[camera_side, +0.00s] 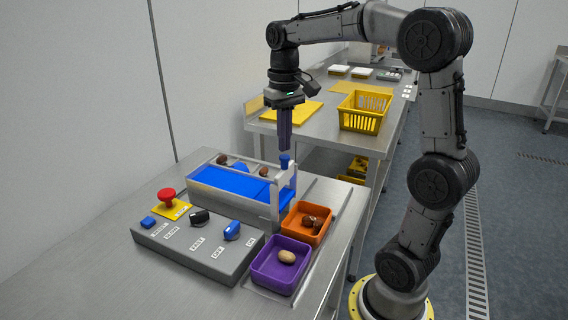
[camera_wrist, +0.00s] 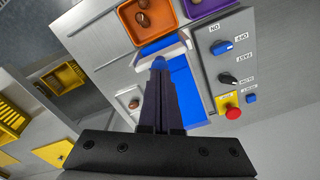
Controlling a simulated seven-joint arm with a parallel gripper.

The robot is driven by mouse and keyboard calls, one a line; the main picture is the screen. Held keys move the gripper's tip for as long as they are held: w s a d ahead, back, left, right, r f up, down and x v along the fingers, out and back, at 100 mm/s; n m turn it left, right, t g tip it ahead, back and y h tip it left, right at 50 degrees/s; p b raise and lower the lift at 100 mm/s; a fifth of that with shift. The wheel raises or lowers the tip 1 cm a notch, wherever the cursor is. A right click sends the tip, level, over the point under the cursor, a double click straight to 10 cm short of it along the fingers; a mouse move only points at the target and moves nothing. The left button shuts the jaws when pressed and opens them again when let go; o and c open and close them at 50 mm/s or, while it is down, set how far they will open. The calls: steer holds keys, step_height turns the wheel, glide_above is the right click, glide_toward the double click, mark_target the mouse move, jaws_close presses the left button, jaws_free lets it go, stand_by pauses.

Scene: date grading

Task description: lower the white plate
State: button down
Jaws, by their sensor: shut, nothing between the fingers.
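The white plate (camera_side: 284,178) sits between the upright posts at the near right end of the blue belt (camera_side: 228,182). Blue shows below the plate, so it appears raised. A blue knob (camera_side: 284,163) stands on top of it and also shows in the wrist view (camera_wrist: 159,62). My gripper (camera_side: 285,150) is shut and empty, pointing down right over the knob. In the wrist view its fingertips (camera_wrist: 158,72) cover part of the knob and plate. I cannot tell whether the tips touch the knob.
Brown dates (camera_side: 264,171) lie by the belt's far side. An orange tray (camera_side: 293,222) holds brown dates and a purple tray (camera_side: 262,268) a pale one. A control box (camera_side: 185,250) with knobs and a red button (camera_side: 167,196) stands in front. A yellow basket (camera_side: 366,121) is behind.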

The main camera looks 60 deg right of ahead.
mark_target(285, 156)
steer(key=shift+f, duration=0.2)
steer(key=shift+f, duration=2.65)
steer(key=shift+r, duration=3.55)
steer(key=s+a+r+n+t, duration=0.3)
steer(key=s+a, duration=0.5)
steer(key=a, duration=0.2)
steer(key=s+a+f+n+t, duration=0.2)
steer(key=s+a+f+n, duration=0.1)
steer(key=s+f, duration=0.3)
step_height(285, 156, down, 3)
steer(key=shift+s+r+t, duration=0.1)
steer(key=shift+s+t, duration=0.05)
steer(key=shift+t, duration=0.15)
